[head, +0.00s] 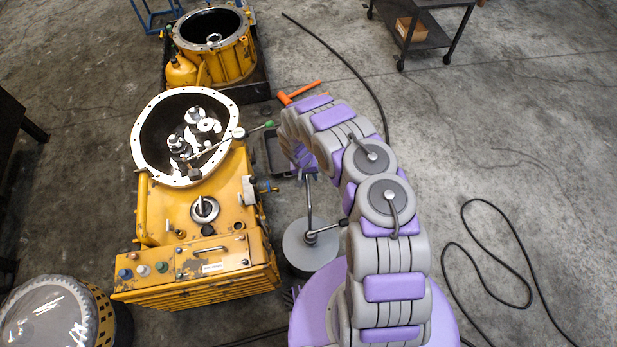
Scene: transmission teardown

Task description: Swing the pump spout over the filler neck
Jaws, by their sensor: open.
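The filler neck (204,208) is a silver ring with a dark centre on top of the yellow transmission housing (165,215). The pump (310,246) is a grey round drum on the floor to its right, with an upright metal post (309,203) and a side lever ending in a black knob (311,237). The post's upper end goes behind my arm, and I cannot make out the spout. My gripper (306,167) points down at the top of the post, right of the housing. It is open but partly covered by my arm; I cannot tell whether it touches the post.
A rod with a green tip (268,125) crosses the open bell mouth (185,137) with gears inside. An orange hammer (298,93) and a dark tray (280,155) lie nearby. A second yellow casing (232,62) stands behind. Black hoses cross the floor; the right side is mostly clear.

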